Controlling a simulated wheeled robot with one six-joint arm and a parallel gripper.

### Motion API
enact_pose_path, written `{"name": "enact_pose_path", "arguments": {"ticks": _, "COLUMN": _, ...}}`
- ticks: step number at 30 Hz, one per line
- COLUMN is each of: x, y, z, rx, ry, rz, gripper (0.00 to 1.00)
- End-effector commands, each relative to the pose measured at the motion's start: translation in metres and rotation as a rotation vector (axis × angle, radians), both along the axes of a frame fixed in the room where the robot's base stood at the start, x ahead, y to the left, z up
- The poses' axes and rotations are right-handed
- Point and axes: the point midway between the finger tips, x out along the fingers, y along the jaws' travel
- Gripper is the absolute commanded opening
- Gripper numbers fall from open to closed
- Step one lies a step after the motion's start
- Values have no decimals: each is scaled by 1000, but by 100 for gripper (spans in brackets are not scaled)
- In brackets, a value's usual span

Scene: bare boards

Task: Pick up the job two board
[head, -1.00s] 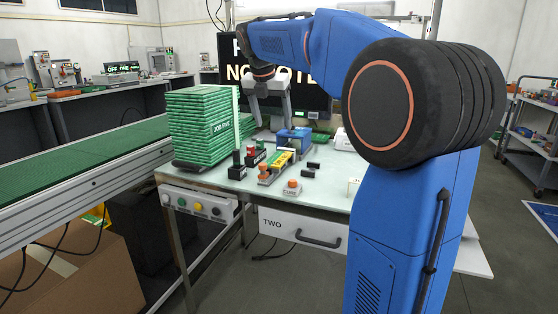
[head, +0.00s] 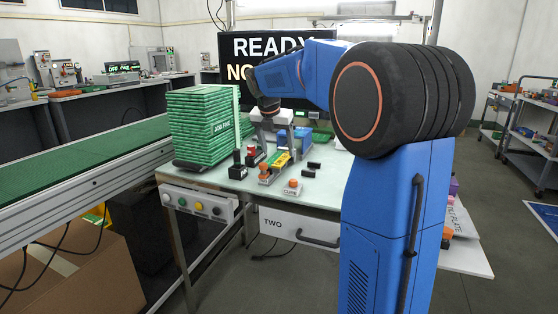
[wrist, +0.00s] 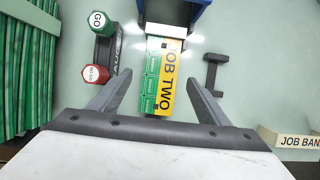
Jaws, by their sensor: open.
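The job two board (wrist: 179,95) shows in the wrist view as a narrow piece with a yellow "JOB TWO" strip beside green sections. In the head view its yellow part (head: 281,160) lies on the pale bench, just in front of a blue block. My gripper (wrist: 160,78) is open, with one finger on each side of the board and a gap on both sides. In the head view my gripper (head: 273,139) hangs low over the bench near the board. I cannot tell its exact height above the board.
A tall stack of green boards (head: 200,125) stands to the left. A dark bracket (wrist: 213,72) lies to the right. A blue block (head: 302,137) is behind.

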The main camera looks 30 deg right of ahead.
Motion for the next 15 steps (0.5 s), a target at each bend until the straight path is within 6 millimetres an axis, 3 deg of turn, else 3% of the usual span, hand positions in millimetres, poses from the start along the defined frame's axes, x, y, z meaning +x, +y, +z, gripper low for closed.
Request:
{"name": "enact_pose_path", "arguments": {"ticks": 5, "x": 4, "y": -6, "z": -19, "rx": 0, "ry": 1, "rz": 0, "gripper": 70}}
{"name": "enact_pose_path", "arguments": {"ticks": 15, "x": 5, "y": -7, "z": -20, "rx": 0, "ry": 0, "rz": 0, "gripper": 70}}
